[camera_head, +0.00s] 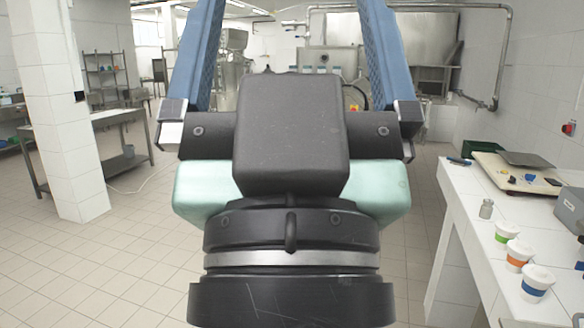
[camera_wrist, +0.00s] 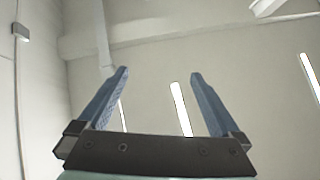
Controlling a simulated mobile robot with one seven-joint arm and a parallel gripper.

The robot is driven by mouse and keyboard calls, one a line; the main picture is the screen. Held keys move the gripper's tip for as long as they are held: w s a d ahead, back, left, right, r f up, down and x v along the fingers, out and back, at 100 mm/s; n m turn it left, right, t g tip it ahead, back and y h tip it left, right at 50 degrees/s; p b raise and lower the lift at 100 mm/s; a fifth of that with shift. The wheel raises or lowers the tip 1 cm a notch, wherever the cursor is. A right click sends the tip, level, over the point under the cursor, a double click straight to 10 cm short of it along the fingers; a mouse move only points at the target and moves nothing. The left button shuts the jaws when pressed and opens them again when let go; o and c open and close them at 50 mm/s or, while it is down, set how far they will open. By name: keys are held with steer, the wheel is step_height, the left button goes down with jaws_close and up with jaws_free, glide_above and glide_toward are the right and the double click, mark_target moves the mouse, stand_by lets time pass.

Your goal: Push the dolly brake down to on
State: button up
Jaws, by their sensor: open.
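My gripper (camera_head: 293,8) fills the middle of the head view, raised close to the camera. Its two blue fingers point up and stand wide apart with nothing between them. In the wrist view the open gripper (camera_wrist: 160,73) points at the pale ceiling and its lights. I can make out neither a dolly nor its brake in either view. My wrist and gripper body hide the centre of the room and the floor in front.
A white tiled counter (camera_head: 462,190) on the right holds banded cups (camera_head: 518,255), a small grey jar (camera_head: 486,209) and a scale (camera_head: 513,168). A white pillar (camera_head: 62,110) and steel table (camera_head: 75,142) stand left. Tiled floor (camera_head: 110,255) is clear at the left front.

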step_height(320, 180, up, 6)
steer(key=p, duration=0.4)
steer(key=shift+r, duration=0.25)
